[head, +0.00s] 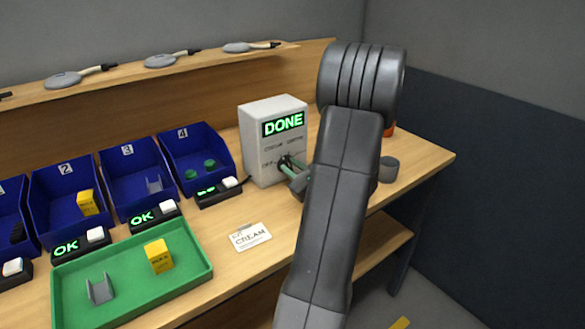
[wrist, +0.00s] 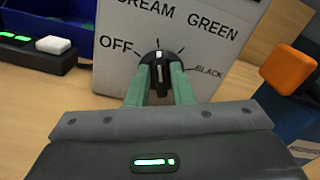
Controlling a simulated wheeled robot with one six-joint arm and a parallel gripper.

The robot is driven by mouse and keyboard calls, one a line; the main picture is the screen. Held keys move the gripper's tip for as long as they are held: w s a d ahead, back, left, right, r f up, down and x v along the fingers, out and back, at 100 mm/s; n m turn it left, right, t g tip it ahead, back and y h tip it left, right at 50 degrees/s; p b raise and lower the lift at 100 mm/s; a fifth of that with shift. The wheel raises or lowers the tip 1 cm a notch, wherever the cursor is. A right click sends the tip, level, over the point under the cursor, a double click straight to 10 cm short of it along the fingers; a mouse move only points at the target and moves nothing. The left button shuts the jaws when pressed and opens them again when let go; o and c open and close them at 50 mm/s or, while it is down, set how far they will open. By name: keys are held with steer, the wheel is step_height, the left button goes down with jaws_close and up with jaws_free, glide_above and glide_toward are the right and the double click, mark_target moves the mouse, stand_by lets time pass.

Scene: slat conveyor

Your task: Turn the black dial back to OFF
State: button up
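The black dial (wrist: 160,72) is on the front of a white box (wrist: 108,75), below the printed words CREAM and GREEN. OFF is at its left and BLACK at its right. Its white mark points roughly straight up, not at OFF. My gripper (wrist: 161,80) has its two green fingers on either side of the dial's raised grip, seemingly touching it. In the head view, my gripper (head: 296,178) reaches the box front, and the dial is partly hidden by the fingers. The box's display (head: 283,124) reads DONE in green.
Blue bins (head: 197,150) stand left of the box, with small lit button units (head: 217,192) before them. A green tray (head: 190,277) holds a yellow block and a grey bracket. A card (head: 250,237) lies on the bench. An orange object (wrist: 289,69) is right of the box.

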jaws_close()
steer(key=shift+f+b, duration=0.1)
steer(key=shift+b, duration=0.25)
steer(key=n+b, duration=0.1)
steer(key=b, duration=0.2)
steer(key=shift+f+n, duration=0.2)
steer(key=shift+n, duration=0.1)
steer(key=n+b, duration=0.2)
steer(key=b, duration=0.2)
steer(key=shift+s+a+f+b, duration=0.1)
steer(key=shift+a+f+b, duration=0.1)
steer(key=shift+b, duration=0.1)
steer(key=n+b, duration=0.3)
steer(key=b, duration=0.3)
steer(key=shift+n+b, duration=0.3)
steer(key=shift+n, duration=0.1)
steer(key=shift+r+n+b, duration=0.1)
steer(key=shift+n+b, duration=0.7)
steer(key=shift+b, duration=0.4)
steer(key=shift+r, duration=0.1)
